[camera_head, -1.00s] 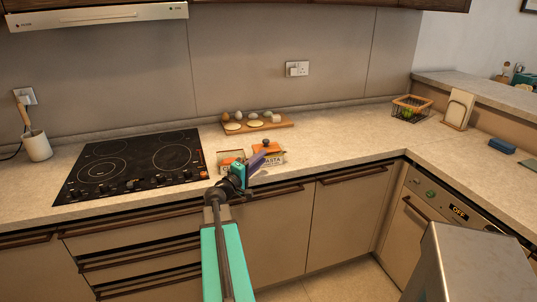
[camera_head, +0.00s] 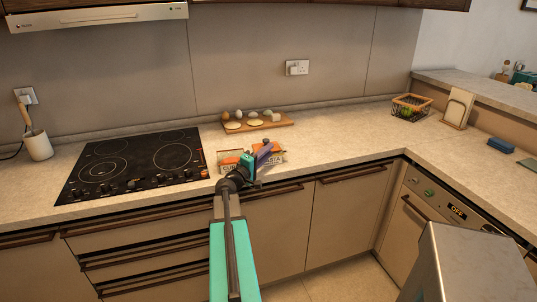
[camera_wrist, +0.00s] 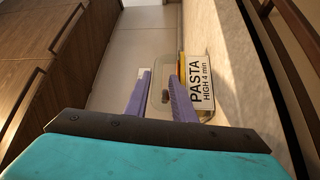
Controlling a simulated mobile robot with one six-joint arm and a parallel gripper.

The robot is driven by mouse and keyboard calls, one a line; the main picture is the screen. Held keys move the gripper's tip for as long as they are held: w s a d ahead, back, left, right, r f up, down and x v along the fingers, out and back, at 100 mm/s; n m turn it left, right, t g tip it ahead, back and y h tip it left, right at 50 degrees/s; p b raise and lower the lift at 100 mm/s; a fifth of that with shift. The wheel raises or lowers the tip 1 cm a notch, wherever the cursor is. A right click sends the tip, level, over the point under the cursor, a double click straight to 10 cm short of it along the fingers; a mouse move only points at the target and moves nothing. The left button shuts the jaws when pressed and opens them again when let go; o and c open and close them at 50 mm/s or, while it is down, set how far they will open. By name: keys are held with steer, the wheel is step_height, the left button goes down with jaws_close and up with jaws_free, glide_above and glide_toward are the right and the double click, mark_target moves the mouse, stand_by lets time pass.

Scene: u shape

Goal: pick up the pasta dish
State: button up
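The pasta dish (camera_head: 277,157) sits on the counter right of the cooktop, partly hidden by my gripper (camera_head: 265,149). In the wrist view its white label (camera_wrist: 197,86) reads "PASTA HIGH 4 min", beside the right finger. My gripper (camera_wrist: 160,95) shows two purple fingers, open and apart. A translucent container (camera_wrist: 161,72) shows between and beyond them; I cannot tell whether it is part of the pasta dish. Whether a finger touches the dish is unclear. A second labelled dish (camera_head: 229,157) stands just left of the pasta dish.
A black cooktop (camera_head: 130,166) lies to the left. A wooden board (camera_head: 284,122) with eggs and other small items lies behind the dishes. A wire basket (camera_head: 411,107) and an upright board (camera_head: 458,108) stand far right. The counter (camera_head: 350,135) between is clear.

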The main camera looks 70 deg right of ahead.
steer(key=p+x, duration=0.1)
steer(key=x, duration=0.2)
steer(key=shift+w+r, duration=0.15)
steer(key=shift+r, duration=0.05)
steer(key=shift+s+d, duration=0.25)
steer(key=shift+d, duration=0.35)
jaws_close()
steer(key=shift+r, duration=0.1)
stand_by(1.1)
